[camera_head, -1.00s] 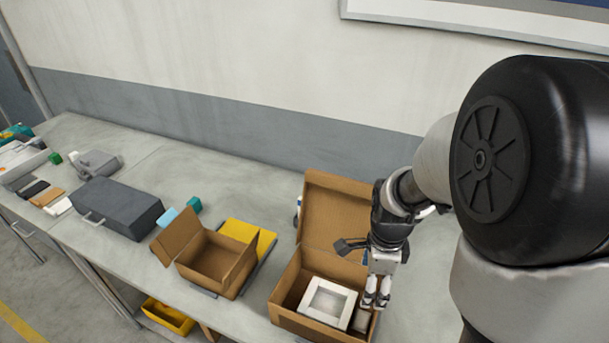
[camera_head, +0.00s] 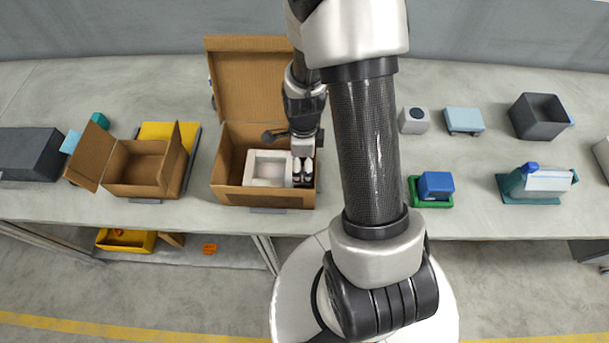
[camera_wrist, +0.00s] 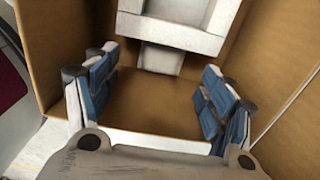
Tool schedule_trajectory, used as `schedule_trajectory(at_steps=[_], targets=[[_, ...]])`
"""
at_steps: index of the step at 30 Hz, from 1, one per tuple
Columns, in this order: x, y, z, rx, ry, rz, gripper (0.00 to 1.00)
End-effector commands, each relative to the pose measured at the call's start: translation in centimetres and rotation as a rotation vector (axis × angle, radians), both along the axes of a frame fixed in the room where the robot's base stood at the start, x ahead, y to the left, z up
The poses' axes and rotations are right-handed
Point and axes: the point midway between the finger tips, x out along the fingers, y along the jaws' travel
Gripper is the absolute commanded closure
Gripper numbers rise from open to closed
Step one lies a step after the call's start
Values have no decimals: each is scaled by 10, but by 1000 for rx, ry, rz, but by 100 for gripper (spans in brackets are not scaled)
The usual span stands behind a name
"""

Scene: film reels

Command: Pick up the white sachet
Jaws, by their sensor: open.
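My gripper (camera_head: 302,180) points down into the right part of an open cardboard box (camera_head: 232,190). In the wrist view its blue-padded fingers (camera_wrist: 158,98) are spread wide, with bare brown box floor between them and nothing held. A small pale grey-white piece (camera_wrist: 161,59) lies in the box just beyond the fingers, against a white square frame-like tray (camera_wrist: 170,33); it may be the white sachet, but I cannot tell for sure. In the head view the white tray (camera_head: 251,168) fills the box's left part, and my gripper hides what lies at the right.
The box's raised lid (camera_head: 250,80) stands behind my gripper. A smaller open cardboard box (camera_head: 140,168) is to the left. To the right are a blue block (camera_head: 436,184) on a green tray, a grey bin (camera_head: 538,115) and a teal holder (camera_head: 535,185).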

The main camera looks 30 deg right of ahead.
Motion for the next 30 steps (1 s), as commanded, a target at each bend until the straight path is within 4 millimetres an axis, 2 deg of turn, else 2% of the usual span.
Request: schedule_trajectory(at_steps=[9,12,20,30], targets=[[1,-4,-44,0,2,1,25],[1,-4,-51,1,1,1,25],[1,-4,-51,-1,-1,1,25],[1,-4,-51,0,0,0,48]])
